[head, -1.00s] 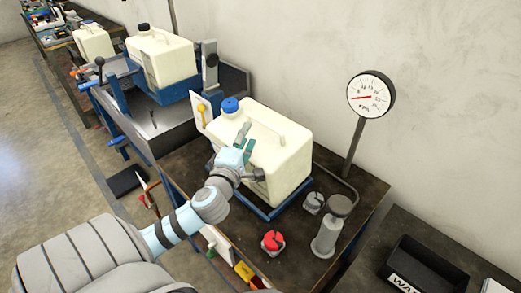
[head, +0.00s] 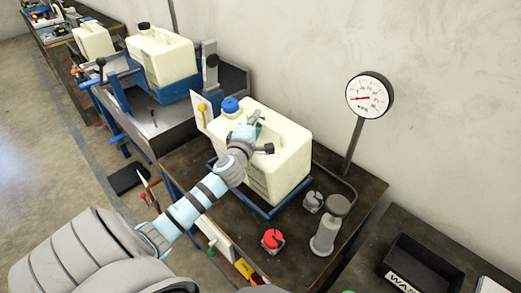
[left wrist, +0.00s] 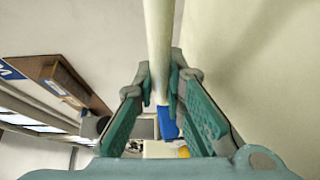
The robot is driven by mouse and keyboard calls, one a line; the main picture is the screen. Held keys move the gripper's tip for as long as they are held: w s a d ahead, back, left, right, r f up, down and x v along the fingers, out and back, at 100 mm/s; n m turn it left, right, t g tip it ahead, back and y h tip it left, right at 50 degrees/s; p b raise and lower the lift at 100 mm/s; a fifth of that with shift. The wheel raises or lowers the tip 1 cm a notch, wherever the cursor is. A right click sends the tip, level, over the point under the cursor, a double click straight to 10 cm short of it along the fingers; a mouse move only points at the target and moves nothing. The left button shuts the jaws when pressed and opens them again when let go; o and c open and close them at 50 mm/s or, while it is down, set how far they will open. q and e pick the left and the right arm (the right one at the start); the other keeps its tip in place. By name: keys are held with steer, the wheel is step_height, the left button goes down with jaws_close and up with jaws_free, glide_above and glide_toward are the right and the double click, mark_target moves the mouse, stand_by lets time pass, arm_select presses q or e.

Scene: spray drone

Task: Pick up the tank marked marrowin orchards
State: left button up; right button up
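A cream tank (head: 290,160) with a blue cap (head: 231,104) stands upright in a blue tray (head: 270,213) on the dark bench. A second cream tank (head: 165,60) stands in a blue holder further back, and a third (head: 93,42) beyond that. I cannot read any name on the tanks. My left gripper (head: 258,122) is at the nearest tank's top handle. In the left wrist view, the pale handle bar (left wrist: 160,45) lies between its green fingers (left wrist: 160,92), the tips close against both sides. I cannot tell whether they grip it. My right gripper is not in view.
A round dial gauge (head: 370,94) rises on a post right of the tank. A black bin (head: 425,275) is at lower right. A wall stands behind.

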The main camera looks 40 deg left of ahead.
arm_select(q)
jaws_close()
steer(key=shift+w+r, duration=0.15)
steer(key=shift+r, duration=0.5)
step_height(320, 180, up, 18)
steer(key=b, duration=0.4)
steer(key=shift+w+a, duration=0.2)
steer(key=shift+w, duration=0.25)
step_height(320, 180, down, 20)
steer(key=b, duration=0.3)
steer(key=shift+d+f+b, duration=0.1)
steer(key=shift+f+b, duration=0.05)
steer(key=shift+b, duration=0.25)
steer(key=o, duration=0.7)
jaws_free()
steer(key=shift+g, duration=0.3)
steer(key=shift+s+d, duration=0.1)
